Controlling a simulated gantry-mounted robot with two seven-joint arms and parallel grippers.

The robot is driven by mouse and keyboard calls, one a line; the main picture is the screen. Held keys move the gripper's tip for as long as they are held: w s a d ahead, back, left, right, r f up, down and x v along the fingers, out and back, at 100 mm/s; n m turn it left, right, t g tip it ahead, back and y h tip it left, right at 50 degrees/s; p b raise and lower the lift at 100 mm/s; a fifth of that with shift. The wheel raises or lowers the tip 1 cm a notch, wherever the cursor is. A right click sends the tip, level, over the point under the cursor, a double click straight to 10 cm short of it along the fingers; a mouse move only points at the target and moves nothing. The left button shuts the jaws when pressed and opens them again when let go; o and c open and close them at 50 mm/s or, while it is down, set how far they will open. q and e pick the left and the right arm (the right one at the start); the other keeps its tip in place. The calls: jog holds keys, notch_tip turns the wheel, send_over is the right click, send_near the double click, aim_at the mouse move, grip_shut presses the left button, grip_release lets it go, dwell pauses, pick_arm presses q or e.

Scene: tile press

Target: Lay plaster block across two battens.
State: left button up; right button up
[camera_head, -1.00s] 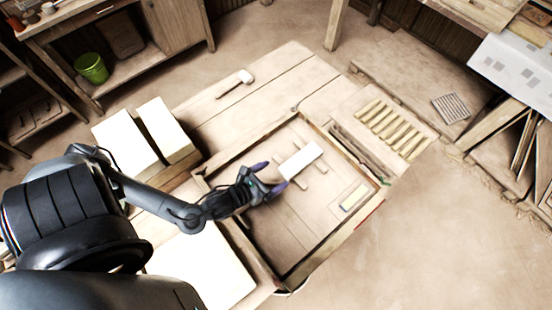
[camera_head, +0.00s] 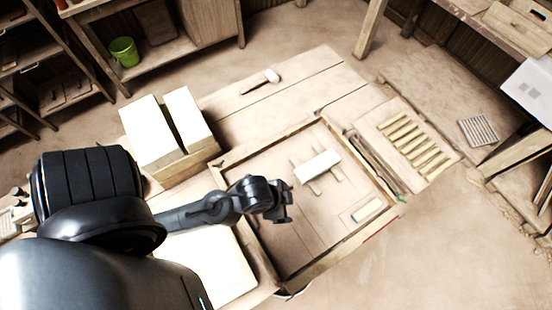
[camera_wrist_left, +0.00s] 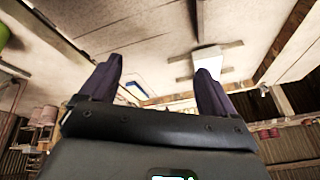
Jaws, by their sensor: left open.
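The white plaster block (camera_head: 317,166) lies across two light wooden battens (camera_head: 315,188) on the floor of a shallow wooden frame. The batten ends stick out on both sides of it. In the left wrist view the block (camera_wrist_left: 207,58) shows beyond one finger, partly hidden by it, with the battens (camera_wrist_left: 228,44) crossing it. My left gripper (camera_head: 284,207) is near the block, toward the lower left of it, and is apart from it. Its two purple fingers (camera_wrist_left: 157,75) are spread with nothing between them. My right gripper is not in view.
The wooden frame's raised rim (camera_head: 335,258) surrounds the work area. A rack of several battens (camera_head: 412,140) stands to the right. Large white blocks (camera_head: 150,130) stand to the left, and a mallet (camera_head: 262,80) lies behind.

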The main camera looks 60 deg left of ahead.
pick_arm(q)
jog(key=n, duration=0.1)
jog(key=s+n, duration=0.1)
jog(key=s+a+n+g, duration=0.1)
jog(key=shift+r, duration=0.35)
jog(key=shift+r, duration=0.1)
notch_tip(320, 180, up, 20)
jog(key=p, duration=2)
jog(key=shift+r, duration=0.15)
